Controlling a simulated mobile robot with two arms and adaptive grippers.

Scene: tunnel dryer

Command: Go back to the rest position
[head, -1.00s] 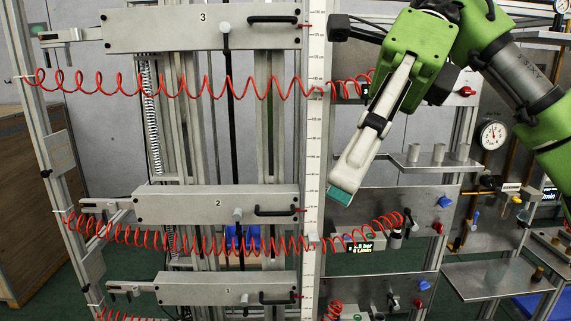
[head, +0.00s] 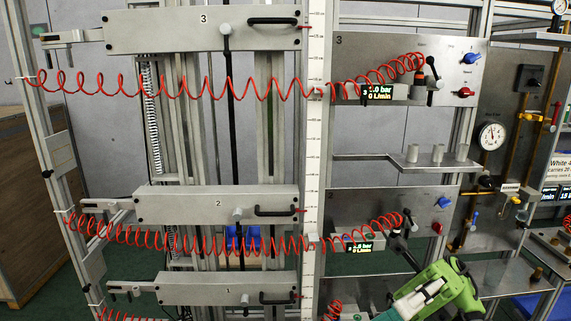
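My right arm, green and grey, comes in at the bottom right of the head view. My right gripper (head: 388,314) is at the bottom edge, partly cut off, in front of the lowest control panel. Its fingers do not show clearly enough to tell open from shut. My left gripper is not in view. The dryer rig has carriage plates marked 3 (head: 203,30), 2 (head: 216,205) and 1 (head: 227,290), each with a black handle. No object is seen in my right gripper.
Red coiled hoses (head: 190,90) run from the left post to the control panels (head: 405,70). A small shelf (head: 385,157) with metal cylinders juts out at centre right. A pressure gauge (head: 492,135) and a lower metal shelf (head: 497,279) are at right. A wooden cabinet (head: 40,190) stands at left.

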